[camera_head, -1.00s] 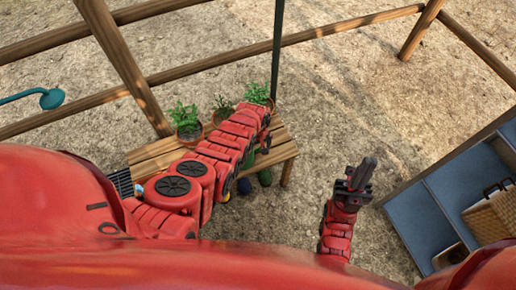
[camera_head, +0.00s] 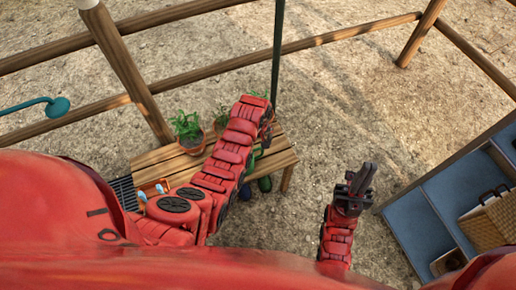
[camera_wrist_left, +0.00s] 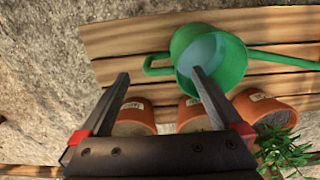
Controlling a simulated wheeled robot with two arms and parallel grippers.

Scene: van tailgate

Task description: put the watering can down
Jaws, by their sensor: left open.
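The green watering can (camera_wrist_left: 236,62) shows in the left wrist view, over the slats of the wooden bench (camera_wrist_left: 120,40). Its open top faces the camera and its inside looks pale blue. A handle or spout sticks out on each side. My left gripper (camera_wrist_left: 159,75) is open, its fingers apart. The right fingertip overlaps the can's near edge in the picture; I cannot tell whether they touch. In the head view my left arm hides most of the can and the left fingers. My right gripper (camera_head: 362,178) hangs empty over bare ground and looks shut.
Terracotta pots (camera_wrist_left: 136,118) with labels line the bench beside the can; a leafy plant (camera_head: 186,125) shows in the head view. A dark pole and wooden rails stand behind. A blue-grey compartment unit (camera_head: 420,220) with a wicker basket (camera_head: 492,220) is right.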

